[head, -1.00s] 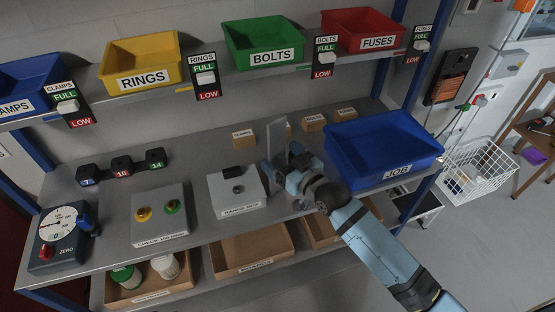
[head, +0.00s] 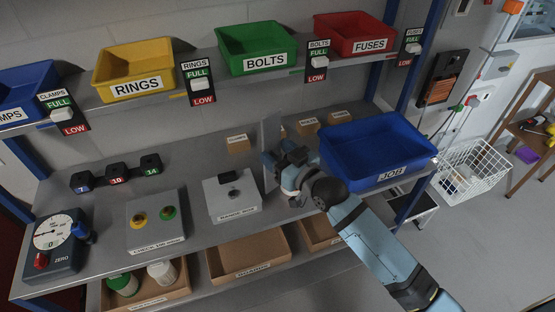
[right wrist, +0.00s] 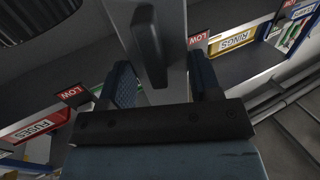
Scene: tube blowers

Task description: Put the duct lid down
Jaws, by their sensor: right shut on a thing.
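The duct lid (head: 271,138) is a thin grey plate standing roughly upright above the bench, right of the grey box with the black top piece. My right gripper (head: 284,160) is shut on it from the right side. In the right wrist view the lid (right wrist: 174,70) shows as a grey panel with a black handle (right wrist: 150,45). The fingers of my right gripper (right wrist: 165,88) stand on either side of the panel near the handle; their exact contact is hard to see. Whether the lid's lower edge touches the bench cannot be told. My left gripper is not in view.
The blue JOB bin (head: 325,165) stands close right of my right gripper. The grey box (head: 232,198) is close on the left. Small cardboard boxes (head: 307,127) stand behind. Bare bench (head: 200,170) shows between the grey boxes.

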